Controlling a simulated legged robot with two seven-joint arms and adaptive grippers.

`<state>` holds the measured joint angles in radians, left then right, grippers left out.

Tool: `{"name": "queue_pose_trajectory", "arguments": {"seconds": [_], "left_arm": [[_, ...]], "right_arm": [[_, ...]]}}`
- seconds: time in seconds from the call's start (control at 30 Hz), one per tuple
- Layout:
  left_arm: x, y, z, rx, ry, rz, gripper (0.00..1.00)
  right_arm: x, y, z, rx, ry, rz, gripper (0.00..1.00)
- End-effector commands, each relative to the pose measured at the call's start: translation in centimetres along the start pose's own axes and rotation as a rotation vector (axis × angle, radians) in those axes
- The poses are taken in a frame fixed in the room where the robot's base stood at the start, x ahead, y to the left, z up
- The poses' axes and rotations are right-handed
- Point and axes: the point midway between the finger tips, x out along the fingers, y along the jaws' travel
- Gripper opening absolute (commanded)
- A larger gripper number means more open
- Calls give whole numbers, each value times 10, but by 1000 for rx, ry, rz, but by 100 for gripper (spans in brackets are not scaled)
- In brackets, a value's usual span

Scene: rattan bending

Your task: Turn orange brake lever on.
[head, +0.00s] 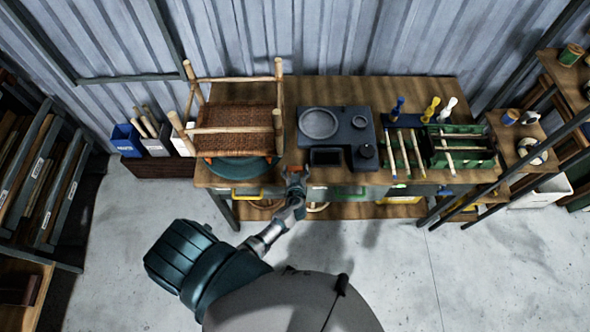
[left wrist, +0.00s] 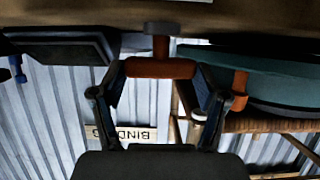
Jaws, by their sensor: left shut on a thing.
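The orange brake lever (left wrist: 160,68) shows as a short bar across the top middle of the left wrist view, below a grey round-headed post (left wrist: 163,28). My left gripper (head: 295,178) is at the table's front edge, just right of the green turntable (head: 238,168). In the left wrist view my left gripper (left wrist: 160,78) has its fingers on both sides of the orange lever, shut on it. In the head view the gripper mostly hides the lever. My right gripper is not in view.
A rattan chair frame (head: 235,117) stands on the turntable. A dark tray unit (head: 336,132) is right of my gripper, with a green tool rack (head: 462,147) farther right. A second orange piece (left wrist: 238,88) sits at the turntable's edge. The floor in front is clear.

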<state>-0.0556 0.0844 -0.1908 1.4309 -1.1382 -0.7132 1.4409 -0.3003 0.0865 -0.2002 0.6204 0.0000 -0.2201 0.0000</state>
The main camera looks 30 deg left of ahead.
Motion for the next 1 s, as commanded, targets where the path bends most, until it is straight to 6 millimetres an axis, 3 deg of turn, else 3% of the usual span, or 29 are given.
{"name": "queue_pose_trajectory", "arguments": {"seconds": [0.47,0.77,1.0], "left_arm": [[1,-4,2,21,-2,37,38],[1,-7,1,95,-1,219,38],[1,-10,-2,184,-2,428,38]], "right_arm": [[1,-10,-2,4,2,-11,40],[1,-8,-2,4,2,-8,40],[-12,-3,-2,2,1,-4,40]]}}
